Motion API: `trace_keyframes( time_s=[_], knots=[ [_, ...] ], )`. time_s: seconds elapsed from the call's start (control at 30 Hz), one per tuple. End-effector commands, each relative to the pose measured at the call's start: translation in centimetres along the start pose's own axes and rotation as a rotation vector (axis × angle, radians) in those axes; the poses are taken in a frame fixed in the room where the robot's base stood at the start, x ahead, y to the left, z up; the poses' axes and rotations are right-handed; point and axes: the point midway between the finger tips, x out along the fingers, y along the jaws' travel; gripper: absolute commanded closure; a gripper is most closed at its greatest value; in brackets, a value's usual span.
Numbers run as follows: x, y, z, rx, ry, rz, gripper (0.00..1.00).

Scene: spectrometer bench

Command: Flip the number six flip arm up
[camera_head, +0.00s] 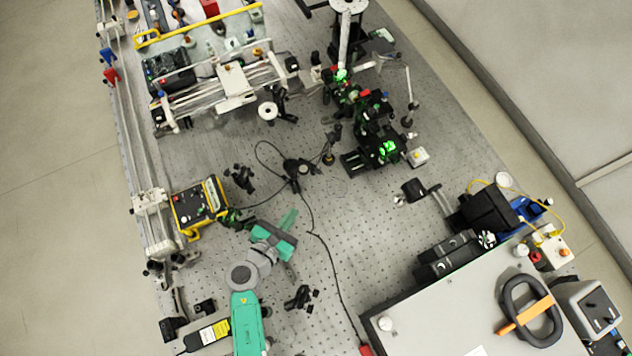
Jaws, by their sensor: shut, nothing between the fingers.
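My gripper (288,219), teal with a grey wrist, is over the perforated bench left of the middle and points toward the back. Its fingers look shut, with nothing seen between them. No number is readable, so I cannot tell which part is the number six flip arm. Small black mounts stand around my gripper: one post mount (240,178) beyond it to the left, a round-based mount (302,169) beyond it, and another mount (301,297) to the lower right. My gripper appears apart from these mounts, though height is hard to judge from above.
A yellow-framed control box (199,205) is close on the left. A grey-topped instrument (455,310) fills the lower right, with black units (490,210) behind it. Black optics with green lights (385,148) stand at back right.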

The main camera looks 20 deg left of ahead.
Motion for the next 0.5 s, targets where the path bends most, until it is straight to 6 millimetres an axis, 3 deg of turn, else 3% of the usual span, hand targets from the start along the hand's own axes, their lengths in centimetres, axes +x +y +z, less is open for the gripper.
trace_keyframes(
  time_s=[0.1, 0.5],
  knots=[
    [3.0, 0.0, -0.5, 0.004, -0.001, -0.002, 1.0],
    [11.6, 0.0, -0.5, 0.005, -0.001, -0.001, 1.0]
  ],
)
